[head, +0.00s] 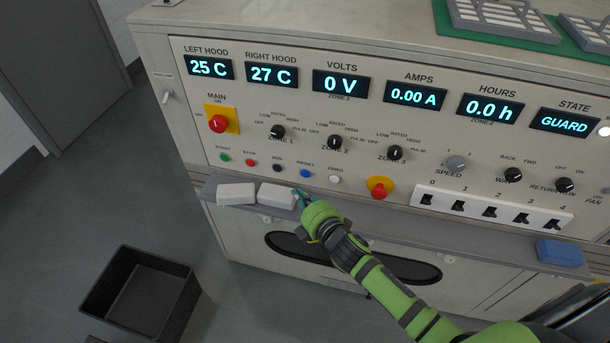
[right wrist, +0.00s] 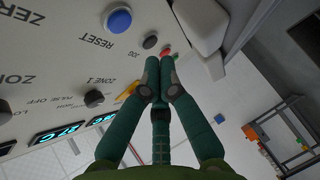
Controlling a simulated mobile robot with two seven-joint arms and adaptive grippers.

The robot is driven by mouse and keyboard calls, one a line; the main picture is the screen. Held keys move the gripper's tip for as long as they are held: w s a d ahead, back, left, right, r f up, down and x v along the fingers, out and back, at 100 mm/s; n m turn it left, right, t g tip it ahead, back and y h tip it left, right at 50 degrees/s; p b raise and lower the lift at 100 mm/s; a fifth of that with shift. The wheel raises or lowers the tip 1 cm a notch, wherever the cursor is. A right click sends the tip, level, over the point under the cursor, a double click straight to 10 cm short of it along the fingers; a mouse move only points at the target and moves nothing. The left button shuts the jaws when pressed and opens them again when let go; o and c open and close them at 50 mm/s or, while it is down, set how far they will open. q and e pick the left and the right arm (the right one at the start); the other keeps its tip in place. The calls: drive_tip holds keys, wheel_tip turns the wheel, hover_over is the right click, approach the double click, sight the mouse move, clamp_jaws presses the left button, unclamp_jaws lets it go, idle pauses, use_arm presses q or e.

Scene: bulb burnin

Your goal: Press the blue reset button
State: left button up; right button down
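The blue reset button (head: 306,173) sits in the lower row of small buttons on the panel, above the word-free ledge edge. In the right wrist view the blue button (right wrist: 118,20) is at the upper left, beside the label RESET. My right gripper (head: 300,194) is at the ledge, just below the button and apart from it in the picture. In the right wrist view its two fingers (right wrist: 159,62) come together at the tips, with nothing seen between them. My left gripper is not in view.
Green (head: 225,157), red (head: 251,162), black (head: 277,168) and white (head: 334,179) buttons flank the blue one. Two white blocks (head: 236,194) lie on the ledge beside the gripper. A red-and-yellow knob (head: 380,187) is to the right. A dark bin (head: 142,295) stands on the floor.

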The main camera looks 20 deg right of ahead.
sight(305, 173)
drive_tip(key=shift+w+d, duration=0.5)
drive_tip(key=shift+w, duration=0.25)
drive_tip(key=shift+w+d, duration=0.45)
drive_tip(key=shift+w, duration=0.25)
drive_tip(key=shift+w+d, duration=0.1)
idle(0.4)
drive_tip(key=shift+w+d, duration=0.15)
drive_tip(key=shift+w, duration=0.1)
drive_tip(key=shift+w+d, duration=0.2)
drive_tip(key=shift+w, duration=0.1)
idle(0.8)
drive_tip(key=shift+s, duration=0.1)
drive_tip(key=shift+s+a, duration=0.4)
drive_tip(key=shift+s, duration=0.2)
